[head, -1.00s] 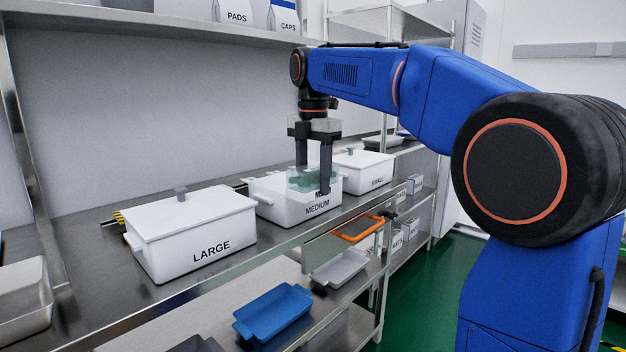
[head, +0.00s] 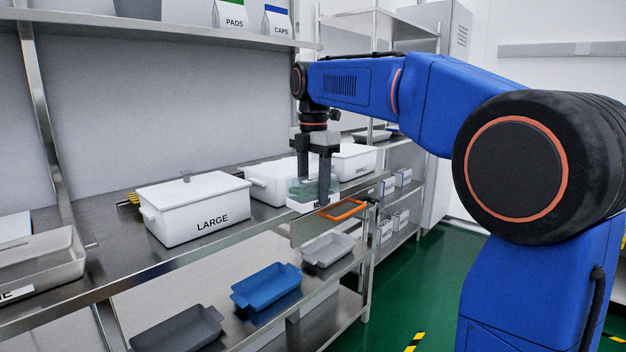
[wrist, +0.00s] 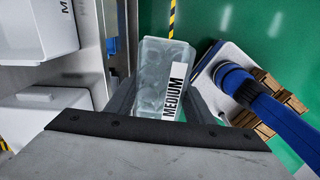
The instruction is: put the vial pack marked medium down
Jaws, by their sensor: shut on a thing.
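The vial pack marked MEDIUM (wrist: 158,78) is a clear, pale box with rounded shapes inside and a white label. In the head view it (head: 310,188) hangs upright between the fingers, in front of the medium box, and its label is partly hidden. My gripper (head: 314,184) is shut on the pack. In the wrist view the fingers (wrist: 163,98) stand on both sides of it, with green floor behind it. The white lidded medium box (head: 268,178) stands on the steel counter (head: 205,250); the pack and gripper hide its label.
White lidded boxes stand on the counter: LARGE (head: 195,207) at left, SMALL (head: 354,160) behind my gripper. An orange handle (head: 343,209) shows at the counter's front edge. A blue tray (head: 266,286) and grey trays lie on the shelf below.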

